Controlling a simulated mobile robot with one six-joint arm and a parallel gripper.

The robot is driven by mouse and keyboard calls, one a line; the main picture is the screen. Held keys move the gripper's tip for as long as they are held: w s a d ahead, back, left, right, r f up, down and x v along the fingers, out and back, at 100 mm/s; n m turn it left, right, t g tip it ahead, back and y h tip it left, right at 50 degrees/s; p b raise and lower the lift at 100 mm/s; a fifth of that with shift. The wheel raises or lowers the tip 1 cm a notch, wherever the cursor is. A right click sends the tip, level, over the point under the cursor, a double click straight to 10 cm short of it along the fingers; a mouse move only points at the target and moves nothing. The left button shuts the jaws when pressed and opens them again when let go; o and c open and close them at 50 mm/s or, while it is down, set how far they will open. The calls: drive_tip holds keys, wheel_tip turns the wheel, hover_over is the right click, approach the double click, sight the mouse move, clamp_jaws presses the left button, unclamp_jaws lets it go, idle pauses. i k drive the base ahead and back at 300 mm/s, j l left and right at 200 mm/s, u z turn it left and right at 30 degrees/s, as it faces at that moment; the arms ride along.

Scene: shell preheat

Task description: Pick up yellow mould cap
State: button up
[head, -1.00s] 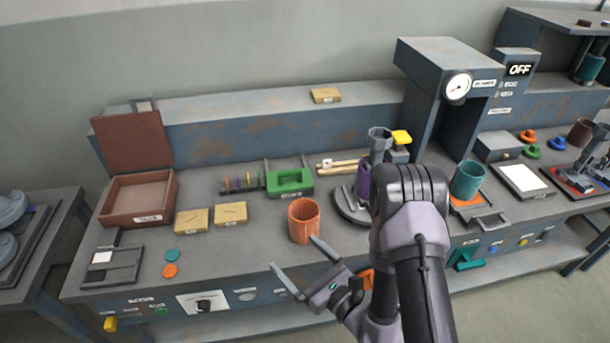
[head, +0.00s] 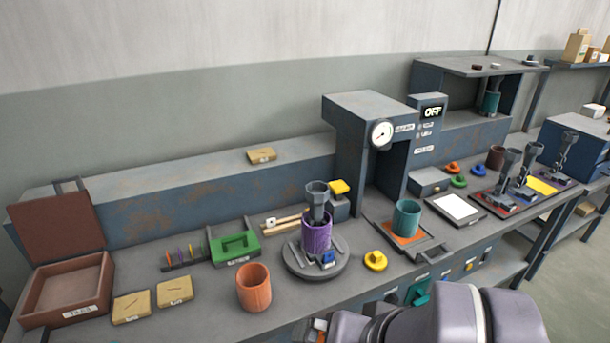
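The yellow mould cap (head: 375,261) lies on the bench top, a low round piece with a raised knob. It sits right of the round grey turntable and in front of the press. A purple cylinder (head: 316,232) with a grey tool in it stands on the turntable (head: 299,269). Part of my arm shows at the bottom right, below the cap.
An orange cup (head: 254,288) stands left of the turntable. A teal cup (head: 406,219) stands on the press base, right of the cap. A yellow block (head: 339,187) sits on a grey post behind the turntable. Orange and green caps (head: 458,181) lie further right. Bench around the yellow cap is clear.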

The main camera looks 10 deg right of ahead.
sight(376, 261)
drive_tip(key=i+l+u, duration=0.2)
drive_tip(key=i+l, duration=0.2)
drive_tip(key=i+l+u, duration=0.2)
drive_tip(key=i+l, duration=0.2)
drive_tip(key=l, duration=0.25)
